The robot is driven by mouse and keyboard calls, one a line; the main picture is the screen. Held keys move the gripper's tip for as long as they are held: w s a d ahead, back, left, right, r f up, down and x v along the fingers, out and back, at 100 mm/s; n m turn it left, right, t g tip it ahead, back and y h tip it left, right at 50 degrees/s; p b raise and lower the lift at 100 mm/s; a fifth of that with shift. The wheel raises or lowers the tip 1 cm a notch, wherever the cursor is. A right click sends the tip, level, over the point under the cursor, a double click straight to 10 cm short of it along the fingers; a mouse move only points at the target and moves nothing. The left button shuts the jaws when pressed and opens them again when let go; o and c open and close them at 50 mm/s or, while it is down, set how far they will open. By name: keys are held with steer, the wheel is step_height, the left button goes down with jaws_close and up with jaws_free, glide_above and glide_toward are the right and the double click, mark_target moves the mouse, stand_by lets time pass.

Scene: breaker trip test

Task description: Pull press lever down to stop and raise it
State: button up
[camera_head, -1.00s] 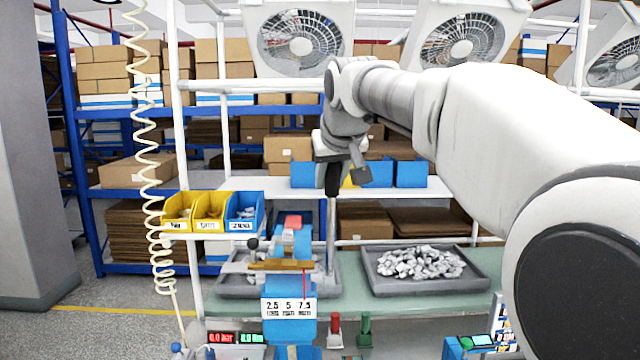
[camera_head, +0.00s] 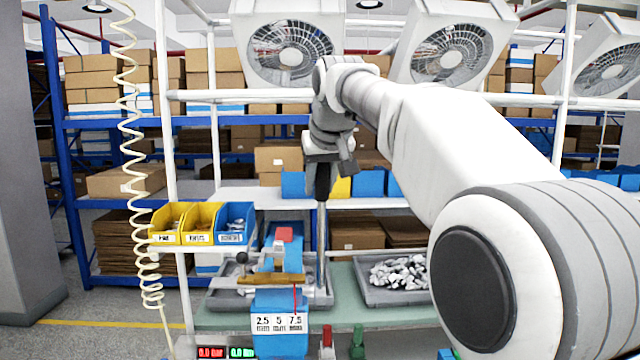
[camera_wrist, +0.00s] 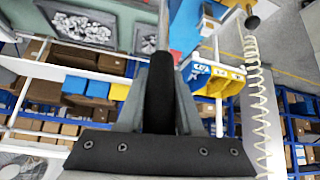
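The press lever is a long metal rod (camera_head: 322,240) with a black grip (camera_head: 321,182) at its top. It stands near upright at the right side of the blue press (camera_head: 282,340), which carries a white 2.5 / 5 / 7.5 sign (camera_head: 279,323). My gripper (camera_head: 322,165) is at the grip from above. In the wrist view the black grip (camera_wrist: 161,95) lies between my gripper's grey fingers (camera_wrist: 160,105), which appear to touch both its sides. The rod (camera_wrist: 164,25) runs on beyond the fingertips.
A grey tray of metal parts (camera_head: 400,272) lies right of the press on the green bench (camera_head: 345,290). Yellow bins (camera_head: 203,222) and a blue bin (camera_head: 235,223) sit to the left. A coiled cord (camera_head: 133,150) hangs at the left. Fans (camera_head: 292,56) hang above.

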steer(key=o, duration=0.4)
steer(key=v, duration=1.7)
steer(key=shift+s+d+r, duration=0.1)
steer(key=s+d+f+b, duration=0.2)
steer(key=s+f, duration=0.6)
steer(key=f, duration=0.6)
steer(key=s+d+f+m+g+b, duration=0.1)
steer(key=s+d+f+b, duration=0.2)
steer(key=s+f, duration=0.5)
steer(key=s+d+f+m+g+h+b, duration=0.1)
steer(key=s+f, duration=0.7)
steer(key=f, duration=1.3)
steer(key=shift+d+f+b, duration=0.15)
steer(key=shift+d+b, duration=0.6)
steer(key=shift+d, duration=0.65)
